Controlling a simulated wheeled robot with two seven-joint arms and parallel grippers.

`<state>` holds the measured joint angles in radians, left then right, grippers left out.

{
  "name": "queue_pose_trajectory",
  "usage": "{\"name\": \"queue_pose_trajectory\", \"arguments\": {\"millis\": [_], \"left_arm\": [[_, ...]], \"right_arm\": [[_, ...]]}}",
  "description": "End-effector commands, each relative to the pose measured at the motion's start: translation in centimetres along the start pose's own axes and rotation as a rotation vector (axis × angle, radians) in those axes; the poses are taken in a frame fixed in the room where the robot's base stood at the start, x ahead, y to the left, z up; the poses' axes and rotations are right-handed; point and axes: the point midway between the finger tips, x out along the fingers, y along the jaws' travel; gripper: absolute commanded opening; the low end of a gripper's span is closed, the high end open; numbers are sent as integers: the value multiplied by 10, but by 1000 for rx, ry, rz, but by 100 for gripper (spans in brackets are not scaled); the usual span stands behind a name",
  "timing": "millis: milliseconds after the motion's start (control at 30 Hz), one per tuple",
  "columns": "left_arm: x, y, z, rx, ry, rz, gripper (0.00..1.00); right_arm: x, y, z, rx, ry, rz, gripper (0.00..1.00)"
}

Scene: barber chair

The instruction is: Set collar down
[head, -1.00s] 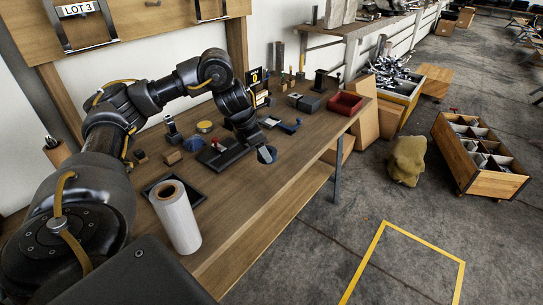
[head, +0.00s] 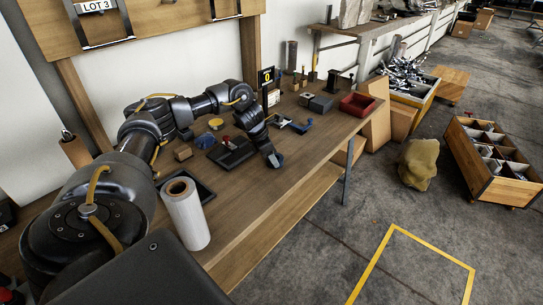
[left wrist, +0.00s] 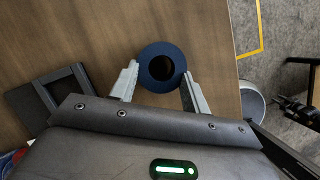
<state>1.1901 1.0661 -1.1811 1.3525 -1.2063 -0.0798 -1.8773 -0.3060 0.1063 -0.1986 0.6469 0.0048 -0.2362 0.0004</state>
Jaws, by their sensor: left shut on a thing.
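The collar is a dark blue ring (left wrist: 146,66) with a round hole, held between the two grey fingers of my left gripper (left wrist: 161,88) in the left wrist view. In the head view my left gripper (head: 272,155) points down at the bench near its front edge, just right of a black tray-like fixture (head: 240,158). The collar (head: 275,160) shows only as a small dark blue-grey shape at the fingertips. I cannot tell whether it touches the bench top. My right gripper is not in view.
The wooden bench (head: 250,215) is bare in front of the gripper. A white roll (head: 188,212) stands at the near left. A blue clamp-like tool (head: 299,127), a red bin (head: 357,104) and a grey block (head: 320,104) are further back. The floor lies beyond the front edge.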

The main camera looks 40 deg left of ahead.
Motion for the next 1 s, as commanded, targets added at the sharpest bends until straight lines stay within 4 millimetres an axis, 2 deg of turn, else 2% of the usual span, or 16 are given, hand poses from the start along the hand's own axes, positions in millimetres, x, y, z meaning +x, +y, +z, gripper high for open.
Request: {"name": "queue_pose_trajectory", "arguments": {"millis": [167, 433, 467, 600, 867, 1000], "left_arm": [[4, 0, -1, 1, -1, 0, 24], [8, 0, -3, 1, -1, 0, 24], [7, 0, -2, 1, -1, 0, 50], [7, 0, -2, 1, -1, 0, 68], [6, 0, -2, 1, -1, 0, 68], [-2, 1, -1, 0, -3, 2, 68]], "right_arm": [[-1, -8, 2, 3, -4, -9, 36], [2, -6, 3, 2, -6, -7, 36], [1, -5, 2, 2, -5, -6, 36], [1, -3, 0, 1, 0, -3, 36], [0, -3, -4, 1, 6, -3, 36], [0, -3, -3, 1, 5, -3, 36]]}}
